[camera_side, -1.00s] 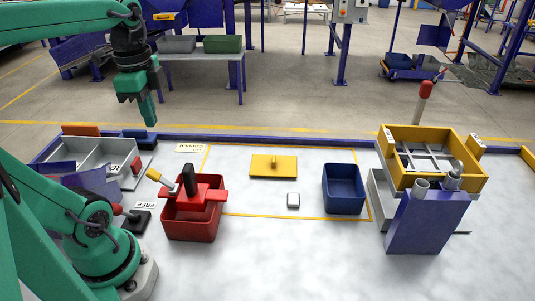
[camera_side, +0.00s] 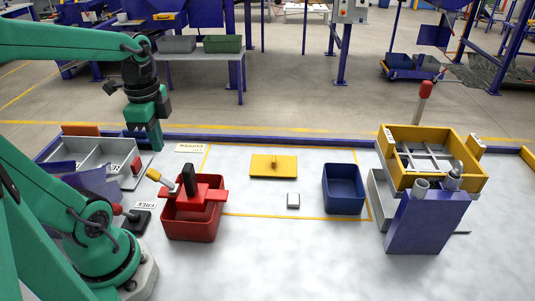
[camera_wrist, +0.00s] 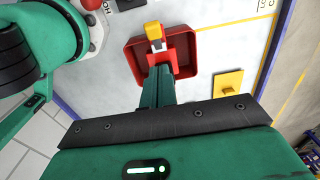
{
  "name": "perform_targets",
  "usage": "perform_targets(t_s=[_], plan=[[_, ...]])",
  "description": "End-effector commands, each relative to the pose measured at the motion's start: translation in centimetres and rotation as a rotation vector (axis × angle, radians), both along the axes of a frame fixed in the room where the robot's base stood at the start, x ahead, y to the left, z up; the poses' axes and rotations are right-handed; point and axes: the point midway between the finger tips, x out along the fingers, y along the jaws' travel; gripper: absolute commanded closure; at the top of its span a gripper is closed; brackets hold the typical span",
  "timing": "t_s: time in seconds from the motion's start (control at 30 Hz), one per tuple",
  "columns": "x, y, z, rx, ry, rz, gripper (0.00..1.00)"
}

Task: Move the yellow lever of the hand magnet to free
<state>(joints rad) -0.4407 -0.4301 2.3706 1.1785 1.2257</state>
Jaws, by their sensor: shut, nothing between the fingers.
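The hand magnet (camera_side: 205,194) is red with a black upright handle and rests across the red bin (camera_side: 190,228). Its yellow lever (camera_side: 153,174) sticks out at the upper left on a pale shaft. My gripper (camera_side: 157,148) is shut and empty, in the air above and behind the lever in the side view. In the wrist view my shut fingers (camera_wrist: 160,70) point at the magnet and hide part of it. The yellow lever (camera_wrist: 153,31) shows just beyond the fingertips, apart from them. The red bin (camera_wrist: 184,50) lies around them.
A FREE label (camera_side: 146,205) lies left of the red bin. A yellow plate (camera_side: 273,167), a small grey block (camera_side: 293,201) and a blue bin (camera_side: 344,188) stand to the right. A grey divided tray (camera_side: 90,155) is at the left.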

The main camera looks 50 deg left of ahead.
Motion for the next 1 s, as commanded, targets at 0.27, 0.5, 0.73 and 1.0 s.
perform_targets(t_s=[0.27, 0.5, 0.73, 1.0], plan=[[-0.2, 0.1, -4.0, -0.001, 0.004, 0.004, 1.0], [-1.3, 1.2, -5.7, -0.002, 0.008, 0.004, 1.0], [-1.7, 1.7, -6.4, -0.002, 0.008, 0.001, 1.0], [-1.7, 1.7, -6.4, -0.001, 0.007, 0.001, 1.0]])
